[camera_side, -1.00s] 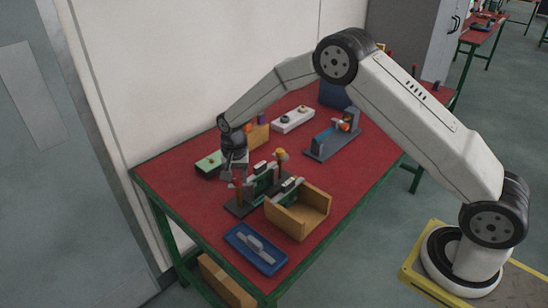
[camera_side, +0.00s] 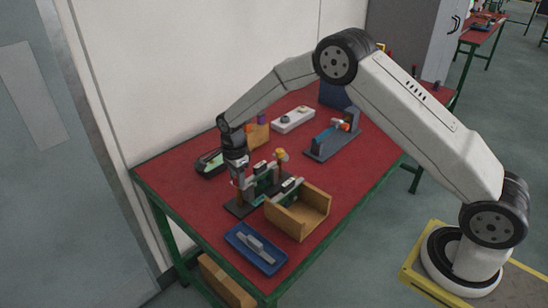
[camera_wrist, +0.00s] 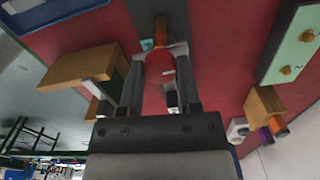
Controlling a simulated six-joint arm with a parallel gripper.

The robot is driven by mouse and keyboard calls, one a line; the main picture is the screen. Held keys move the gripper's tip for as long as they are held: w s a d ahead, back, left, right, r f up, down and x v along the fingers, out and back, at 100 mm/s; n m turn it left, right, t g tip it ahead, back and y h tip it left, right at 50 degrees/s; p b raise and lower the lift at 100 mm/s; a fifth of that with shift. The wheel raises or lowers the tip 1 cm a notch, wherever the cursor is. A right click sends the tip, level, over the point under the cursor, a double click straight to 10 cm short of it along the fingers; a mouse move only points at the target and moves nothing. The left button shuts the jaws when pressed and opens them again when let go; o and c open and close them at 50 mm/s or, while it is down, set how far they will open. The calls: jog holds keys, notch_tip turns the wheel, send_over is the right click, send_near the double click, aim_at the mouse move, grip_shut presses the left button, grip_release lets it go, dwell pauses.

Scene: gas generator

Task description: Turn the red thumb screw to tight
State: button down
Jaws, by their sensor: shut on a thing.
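The red thumb screw (camera_wrist: 157,68) shows between my gripper's two fingers in the wrist view. My gripper (camera_wrist: 163,50) is shut on it. In the side view my gripper (camera_side: 237,180) points down at the left end of the generator assembly (camera_side: 265,180) and hides most of the screw. The assembly stands on a dark base plate (camera_side: 238,208). A brass-orange part (camera_wrist: 160,28) shows just beyond the fingertips in the wrist view. How tight the screw is cannot be told.
A wooden open box (camera_side: 312,212) stands close to the right of the assembly. A blue tray (camera_side: 268,262) lies in front. A green-topped box (camera_side: 207,164) is behind my gripper. A white box (camera_side: 293,120) and a grey fixture (camera_side: 325,148) stand farther back. Red table shows between them.

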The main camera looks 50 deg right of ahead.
jog(key=shift+m, duration=0.5)
jog(key=shift+c, duration=1.4)
grip_release()
jog(key=shift+r, duration=3.95)
